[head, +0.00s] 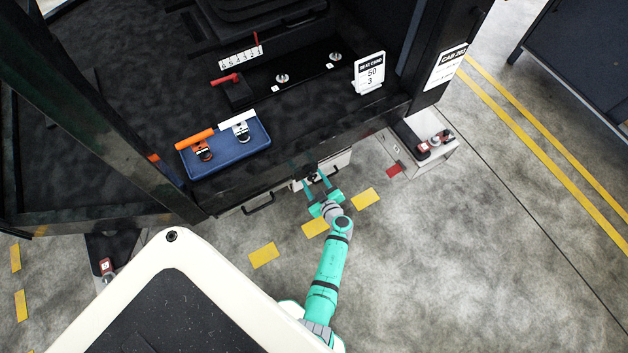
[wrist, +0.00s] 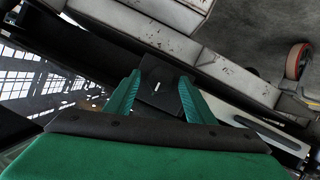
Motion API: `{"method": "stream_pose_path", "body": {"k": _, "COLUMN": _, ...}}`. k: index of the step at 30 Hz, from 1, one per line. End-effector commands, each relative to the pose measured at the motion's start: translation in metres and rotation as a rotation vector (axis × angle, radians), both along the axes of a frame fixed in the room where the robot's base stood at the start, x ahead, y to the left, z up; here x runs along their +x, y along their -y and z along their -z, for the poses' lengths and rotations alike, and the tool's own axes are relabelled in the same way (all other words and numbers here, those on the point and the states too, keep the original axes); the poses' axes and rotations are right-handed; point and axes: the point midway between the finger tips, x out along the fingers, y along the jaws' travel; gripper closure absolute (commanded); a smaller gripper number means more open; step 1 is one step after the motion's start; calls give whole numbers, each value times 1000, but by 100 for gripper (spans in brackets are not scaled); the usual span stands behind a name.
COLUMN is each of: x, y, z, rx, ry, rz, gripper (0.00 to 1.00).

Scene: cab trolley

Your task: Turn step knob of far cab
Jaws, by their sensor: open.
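The cab (head: 300,125) stands in front of me, with a card reading what looks like "CAB 203" (head: 446,66) on its right post. Below its sill is a pale step panel (head: 335,163). My gripper (head: 315,180) is open at this panel, under the sill. In the wrist view, a dark squarish part with a short white mark, apparently the step knob (wrist: 157,86), shows between the two green fingers of my gripper (wrist: 159,78). I cannot tell whether the fingers touch it. In the head view my fingers partly hide that spot.
A blue tray (head: 228,165) with an orange-handled and a white-handled tool lies on the cab floor. A red lever (head: 228,79), a numbered strip (head: 241,57) and a seat card (head: 370,72) are inside. A black handle (head: 258,205) is left of my gripper.

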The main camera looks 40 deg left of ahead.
Motion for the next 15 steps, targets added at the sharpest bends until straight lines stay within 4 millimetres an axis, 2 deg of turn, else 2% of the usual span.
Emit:
{"method": "stream_pose_path", "body": {"k": 4, "x": 0, "y": 0, "z": 0, "rx": 0, "ry": 0, "rz": 0, "gripper": 51}}
{"method": "stream_pose_path", "body": {"k": 5, "x": 0, "y": 0, "z": 0, "rx": 0, "ry": 0, "rz": 0, "gripper": 56}}
{"method": "stream_pose_path", "body": {"k": 9, "x": 0, "y": 0, "z": 0, "rx": 0, "ry": 0, "rz": 1, "gripper": 89}}
{"method": "stream_pose_path", "body": {"k": 10, "x": 0, "y": 0, "z": 0, "rx": 0, "ry": 0, "rz": 1, "gripper": 92}}
{"method": "stream_pose_path", "body": {"k": 15, "x": 0, "y": 1, "z": 0, "rx": -1, "ry": 4, "rz": 2, "gripper": 92}}
